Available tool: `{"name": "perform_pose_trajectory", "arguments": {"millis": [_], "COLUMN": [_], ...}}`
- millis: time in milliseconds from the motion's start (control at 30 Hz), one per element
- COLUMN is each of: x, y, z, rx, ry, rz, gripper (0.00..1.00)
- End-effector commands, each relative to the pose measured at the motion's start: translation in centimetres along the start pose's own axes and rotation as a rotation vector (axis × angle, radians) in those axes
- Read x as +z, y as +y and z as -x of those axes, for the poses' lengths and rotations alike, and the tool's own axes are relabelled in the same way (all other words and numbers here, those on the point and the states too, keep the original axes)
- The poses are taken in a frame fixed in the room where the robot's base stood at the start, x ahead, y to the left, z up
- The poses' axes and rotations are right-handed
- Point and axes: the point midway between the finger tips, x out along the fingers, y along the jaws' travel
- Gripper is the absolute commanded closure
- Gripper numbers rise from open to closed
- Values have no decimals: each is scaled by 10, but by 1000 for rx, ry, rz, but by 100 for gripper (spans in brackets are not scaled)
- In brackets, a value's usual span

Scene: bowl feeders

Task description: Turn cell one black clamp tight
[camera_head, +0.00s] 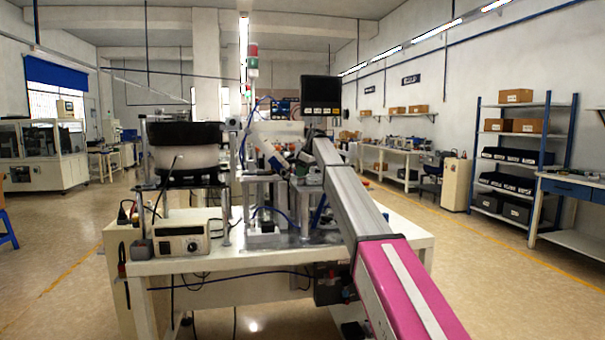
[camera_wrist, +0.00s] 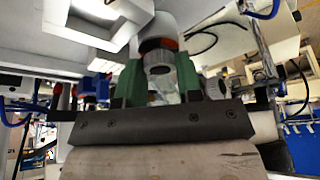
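In the wrist view, a grey and dark ribbed knob (camera_wrist: 158,64) with an orange-red ring above it shows between the two green fingers of my gripper (camera_wrist: 160,78). It may be the black clamp, but I cannot tell for sure. One finger stands on each side of it, and the fingers are apart. I cannot tell whether they press on it. In the head view, my arm reaches over the right part of the feeder table (camera_head: 175,265). My fingertips and the clamp are too small and covered to make out there.
A black-rimmed bowl feeder (camera_head: 186,150) stands on the table's left, behind a control box (camera_head: 181,238). Metal posts and a dark monitor (camera_head: 321,95) rise close around my arm. In the wrist view, cables (camera_wrist: 203,42) and a pale housing crowd the gripper. Floor at right is clear.

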Motion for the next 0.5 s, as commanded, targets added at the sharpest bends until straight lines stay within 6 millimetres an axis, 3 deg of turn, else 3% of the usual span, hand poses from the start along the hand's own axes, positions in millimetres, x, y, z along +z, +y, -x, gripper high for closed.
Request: {"name": "perform_pose_trajectory", "arguments": {"millis": [500], "x": [0], "y": [-2], "z": [0], "rx": [39], "ry": [1], "rz": [-92], "gripper": [90]}}
